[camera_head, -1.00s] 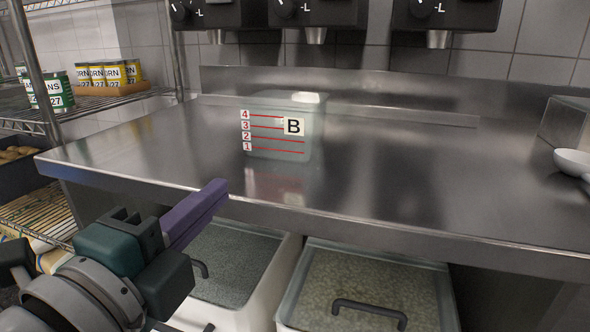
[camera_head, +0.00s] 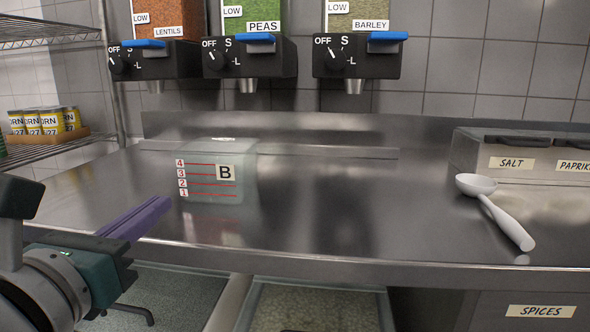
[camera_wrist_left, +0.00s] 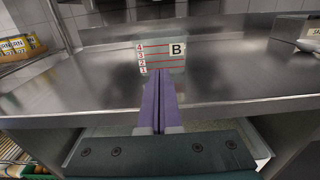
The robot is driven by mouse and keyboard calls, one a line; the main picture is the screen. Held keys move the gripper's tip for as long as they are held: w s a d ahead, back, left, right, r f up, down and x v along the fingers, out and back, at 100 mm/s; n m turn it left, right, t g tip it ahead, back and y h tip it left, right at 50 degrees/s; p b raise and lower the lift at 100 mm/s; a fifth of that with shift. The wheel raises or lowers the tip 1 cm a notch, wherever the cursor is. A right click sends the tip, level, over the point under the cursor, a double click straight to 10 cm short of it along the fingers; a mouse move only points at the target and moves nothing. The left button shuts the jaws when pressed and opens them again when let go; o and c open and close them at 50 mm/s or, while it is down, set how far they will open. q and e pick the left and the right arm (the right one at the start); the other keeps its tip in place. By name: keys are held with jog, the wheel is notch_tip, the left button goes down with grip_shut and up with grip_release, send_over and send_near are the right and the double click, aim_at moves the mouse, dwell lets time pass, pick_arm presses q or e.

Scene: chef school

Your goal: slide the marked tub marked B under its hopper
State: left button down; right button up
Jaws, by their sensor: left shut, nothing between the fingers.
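The clear tub marked B (camera_head: 205,195) stands upright on the steel counter, with red level lines numbered 1 to 4 on its front. It also shows in the left wrist view (camera_wrist_left: 160,62). It stands forward of the hoppers: lentils (camera_head: 167,15), peas (camera_head: 262,12) and barley (camera_head: 357,14). In the picture it is between the lentils nozzle (camera_head: 155,87) and the peas nozzle (camera_head: 247,86). My left gripper (camera_head: 163,202) is shut and empty, its purple fingers pointing toward the tub's front; contact cannot be told.
A white scoop (camera_head: 500,212) lies on the right of the counter (camera_head: 370,220), before a steel box labelled SALT (camera_head: 475,150). A low ledge (camera_head: 330,151) runs along the back. Open bins sit below the front edge. Cans (camera_head: 45,121) stand on the left rack.

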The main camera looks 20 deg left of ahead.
aim_at(205, 169)
pick_arm(q)
jog(key=x, duration=1.1)
jog(key=shift+w+r+b, duration=0.1)
jog(key=shift+w+b, duration=0.15)
jog(key=shift+b, duration=0.1)
pick_arm(e)
jog(key=shift+f, duration=0.3)
